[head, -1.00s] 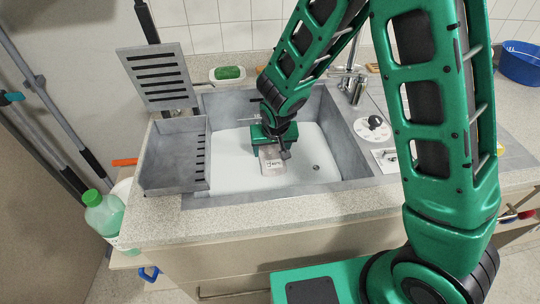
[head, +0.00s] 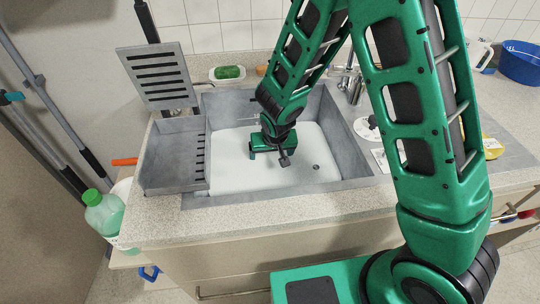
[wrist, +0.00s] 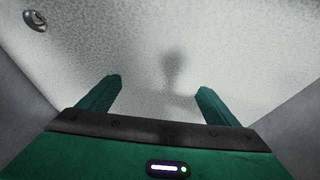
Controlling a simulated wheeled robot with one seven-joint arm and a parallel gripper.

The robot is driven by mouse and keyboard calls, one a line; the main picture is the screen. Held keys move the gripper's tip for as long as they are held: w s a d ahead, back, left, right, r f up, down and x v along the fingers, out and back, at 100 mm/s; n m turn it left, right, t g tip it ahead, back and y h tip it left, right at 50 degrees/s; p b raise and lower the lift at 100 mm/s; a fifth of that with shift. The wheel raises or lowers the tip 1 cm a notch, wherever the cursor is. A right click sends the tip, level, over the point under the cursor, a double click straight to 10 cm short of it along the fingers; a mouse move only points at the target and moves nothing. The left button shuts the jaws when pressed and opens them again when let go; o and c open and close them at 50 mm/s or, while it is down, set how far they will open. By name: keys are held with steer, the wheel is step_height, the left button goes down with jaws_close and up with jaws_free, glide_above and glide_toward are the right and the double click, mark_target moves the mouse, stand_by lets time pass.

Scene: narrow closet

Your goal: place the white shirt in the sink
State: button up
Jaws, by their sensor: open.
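The grey-walled sink (head: 285,190) with a pale floor is set in the counter. My gripper (head: 267,156) is inside the sink, low over its floor and left of the drain (head: 316,167). In the wrist view my gripper (wrist: 159,88) has its fingers wide apart with nothing between them. Beyond them is the speckled pale sink floor, with a soft dark shadow and the drain at the upper left. I cannot make out the white shirt in either view now; my gripper and arm hide part of the sink.
A grey slotted tray (head: 173,165) stands at the sink's left edge, with a slotted rack (head: 158,78) behind it. A green sponge (head: 228,72) lies behind the sink. A green-capped bottle (head: 103,212) is at lower left. A blue basin (head: 520,62) sits at right.

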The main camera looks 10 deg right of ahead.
steer(key=v, duration=1.2)
steer(key=shift+s, duration=0.1)
